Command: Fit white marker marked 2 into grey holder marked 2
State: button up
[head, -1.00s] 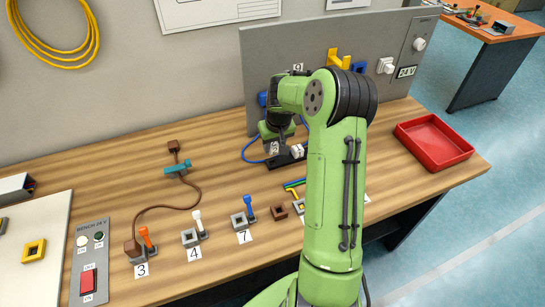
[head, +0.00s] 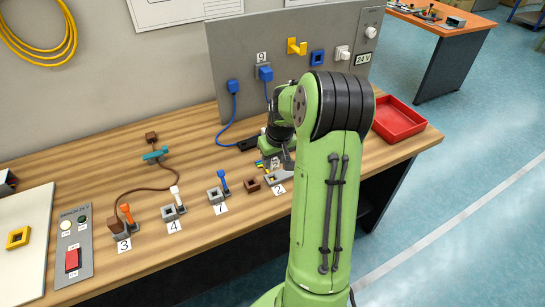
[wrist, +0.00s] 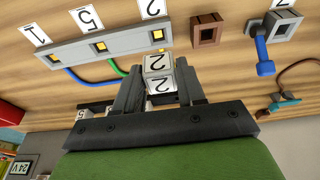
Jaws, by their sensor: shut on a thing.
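My gripper (wrist: 156,88) is shut on a white marker (wrist: 158,66), a small block with a black 2 on its faces. The marker also shows in the head view (head: 275,163), partly covered by my arm. The grey holder (wrist: 125,46) is a long bar with three square sockets. Cards marked 1, 5 and 2 lie beside it. The socket beside the 2 card (wrist: 153,8) shows yellow inside and is just beyond the marker in the wrist view. The marker appears apart from the socket; their exact gap is unclear. In the head view my arm hides part of the holder.
A brown square block (head: 251,184) sits beside the holder. Grey sockets with blue (head: 223,182), white and orange levers stand farther left. Blue and green cables run from the holder. A red tray (head: 398,120) is at the right and a grey panel (head: 225,60) behind.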

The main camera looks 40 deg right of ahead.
aim_at(274, 168)
jog(key=shift+s+b+x, duration=0.25)
jog(key=shift+b+x, duration=0.4)
jog(key=shift+x, duration=0.4)
jog(key=shift+s+b+x, duration=0.2)
jog(key=shift+b+x, duration=0.45)
jog(key=shift+x, duration=0.4)
jog(key=shift+a, duration=0.2)
jog(key=shift+r, duration=0.1)
jog(key=shift+s+b+x, duration=0.2)
jog(key=shift+b+x, duration=0.5)
jog(key=shift+x, duration=0.3)
jog(key=shift+s, duration=0.1)
jog(key=o, duration=1.2)
jog(key=shift+c, duration=0.2)
